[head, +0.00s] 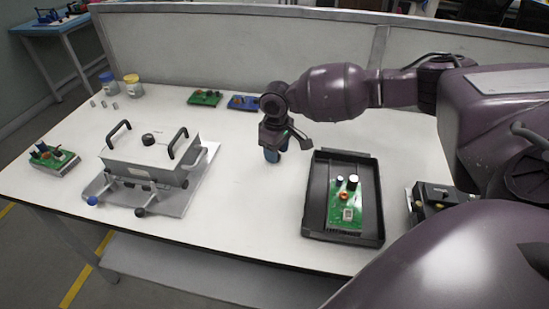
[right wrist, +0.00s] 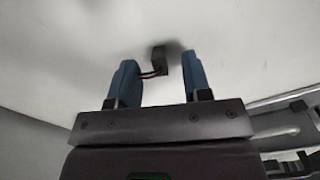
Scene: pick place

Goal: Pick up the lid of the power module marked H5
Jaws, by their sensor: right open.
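I can read no H5 mark in either view, and I cannot tell which part is the lid. My right gripper (head: 273,156) points down over the white table, left of the black tray. In the right wrist view its two blue fingers (right wrist: 160,72) are apart. A small dark block (right wrist: 159,57) with red and dark wires shows between and just beyond the fingertips, and they do not visibly grip it. In the head view the gripper hides this block. My left gripper is not in view.
The black tray (head: 374,226) holds a green circuit board (head: 346,214). A white box with black handles (head: 148,160) stands on a plate at left. Green (head: 204,98) and blue (head: 243,103) boards lie at the back. A dark device (head: 432,198) sits right of the tray.

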